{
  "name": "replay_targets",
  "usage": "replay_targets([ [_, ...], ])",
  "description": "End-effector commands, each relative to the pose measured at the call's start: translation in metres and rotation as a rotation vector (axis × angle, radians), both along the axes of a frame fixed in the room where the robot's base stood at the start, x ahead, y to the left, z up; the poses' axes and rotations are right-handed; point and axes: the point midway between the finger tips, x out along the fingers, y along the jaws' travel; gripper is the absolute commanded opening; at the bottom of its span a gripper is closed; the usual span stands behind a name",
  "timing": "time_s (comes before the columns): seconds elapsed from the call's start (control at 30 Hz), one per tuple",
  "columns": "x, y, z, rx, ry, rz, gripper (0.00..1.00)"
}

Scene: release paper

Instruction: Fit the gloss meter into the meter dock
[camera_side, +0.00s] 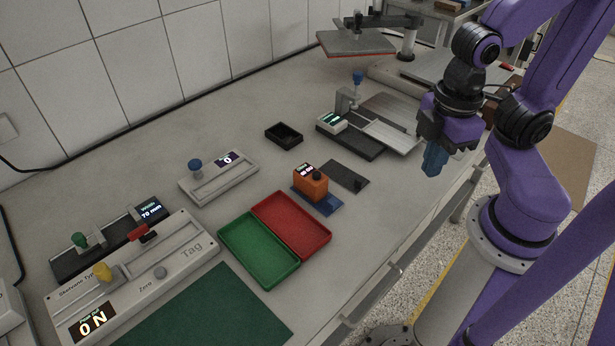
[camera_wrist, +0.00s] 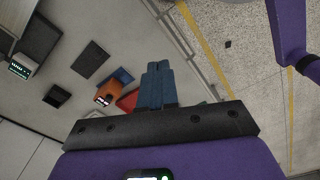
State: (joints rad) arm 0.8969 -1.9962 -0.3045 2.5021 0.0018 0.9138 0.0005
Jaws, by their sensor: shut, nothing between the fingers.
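The gloss meter appears to be the orange block (camera_side: 311,184) with a small lit display and a dark knob. It stands on a blue plate (camera_side: 327,207) at the middle of the bench. It also shows in the wrist view (camera_wrist: 104,96), left of my fingers. A small open black box (camera_side: 284,135), also in the wrist view (camera_wrist: 57,96), may be the meter dock; its inside looks empty. My gripper (camera_side: 434,161), with blue fingers, is shut and empty. It hangs near the bench's right edge, well apart from the orange block. Its fingers show together in the wrist view (camera_wrist: 157,72).
A flat dark plate (camera_side: 345,175) lies right of the orange block. Red (camera_side: 292,222) and green (camera_side: 256,248) trays lie in front. A metal-plated tester (camera_side: 380,133) stands behind, near my gripper. Long grey instruments (camera_side: 150,275) fill the left. Some bench around the black box is clear.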

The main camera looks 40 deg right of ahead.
Motion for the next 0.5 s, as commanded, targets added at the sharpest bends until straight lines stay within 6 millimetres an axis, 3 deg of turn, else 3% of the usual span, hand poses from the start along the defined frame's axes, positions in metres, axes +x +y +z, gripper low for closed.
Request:
replay_targets([
  [0.43, 0.0, 0.0, 0.0, 0.0, 0.0, 0.0, 0.0],
  [0.47, 0.0, 0.0, 0.0, 0.0, 0.0, 0.0, 0.07],
  [0.5, 0.0, 0.0, 0.0, 0.0, 0.0, 0.0, 0.2],
])
